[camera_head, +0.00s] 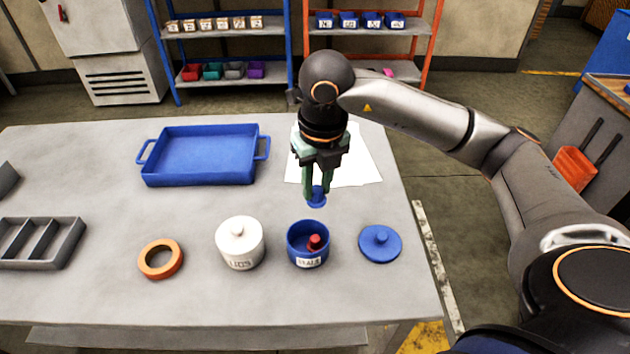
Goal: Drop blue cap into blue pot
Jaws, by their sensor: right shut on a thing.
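My right gripper (317,190) points down above the table, shut on a small blue cap (317,201). It holds the cap just behind the blue pot, toward the far side of the table. The blue pot (294,250) stands open with a white label on its front, and a small red piece shows inside it. A blue lid with a knob (380,244) lies on the table to the right of the pot. My left gripper is not in view.
A white lidded pot (240,248) stands left of the blue pot, with an orange ring (161,259) farther left. A blue tray (200,158) and white sheet (357,165) lie behind. A grey divided tray (67,249) sits at the left edge.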

